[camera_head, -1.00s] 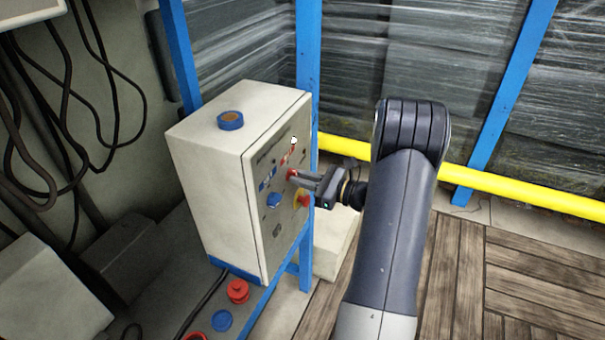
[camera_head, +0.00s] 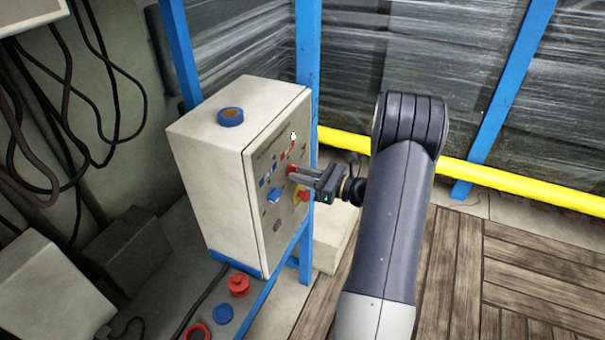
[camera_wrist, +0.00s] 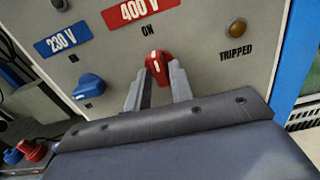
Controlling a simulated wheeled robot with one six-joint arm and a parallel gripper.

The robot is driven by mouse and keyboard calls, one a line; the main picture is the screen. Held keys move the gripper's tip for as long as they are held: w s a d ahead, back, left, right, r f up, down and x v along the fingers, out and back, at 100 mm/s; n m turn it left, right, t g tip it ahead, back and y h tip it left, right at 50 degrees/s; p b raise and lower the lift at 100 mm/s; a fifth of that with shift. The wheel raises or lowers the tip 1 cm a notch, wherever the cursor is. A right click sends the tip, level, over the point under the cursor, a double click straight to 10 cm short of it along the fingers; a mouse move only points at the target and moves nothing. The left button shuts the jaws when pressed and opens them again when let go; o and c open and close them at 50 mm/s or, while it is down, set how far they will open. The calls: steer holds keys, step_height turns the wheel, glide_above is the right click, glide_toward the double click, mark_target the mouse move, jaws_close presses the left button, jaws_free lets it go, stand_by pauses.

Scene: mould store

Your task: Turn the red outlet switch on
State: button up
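The red outlet switch (camera_wrist: 157,66) is a red rotary knob on the front panel of a beige box, below the red 400 V label (camera_wrist: 141,11) and the word ON. Its white mark points roughly up in the wrist view. It also shows in the head view (camera_head: 291,169), partly covered by the fingers. My gripper (camera_wrist: 159,77) has one finger on each side of the knob, and both fingertips appear to touch it. The contact faces are hidden. My gripper also shows at the panel in the head view (camera_head: 302,174).
A blue switch (camera_wrist: 88,87) sits left of the red one, under the 230 V label (camera_wrist: 62,41). An amber TRIPPED lamp (camera_wrist: 237,27) is at the right. A red emergency button (camera_head: 304,195) is just below my gripper. A blue post (camera_head: 307,60) stands behind the box.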

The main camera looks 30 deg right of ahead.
steer(key=shift+o, duration=1.3)
steer(key=b+v, duration=0.1)
steer(key=v, duration=0.9)
steer(key=shift+s+d, duration=0.3)
steer(key=shift+w, duration=0.1)
steer(key=x, duration=1)
steer(key=shift+w+a+p, duration=0.25)
steer(key=shift+a+p, duration=0.05)
steer(key=shift+p, duration=0.05)
steer(key=shift+r, duration=0.1)
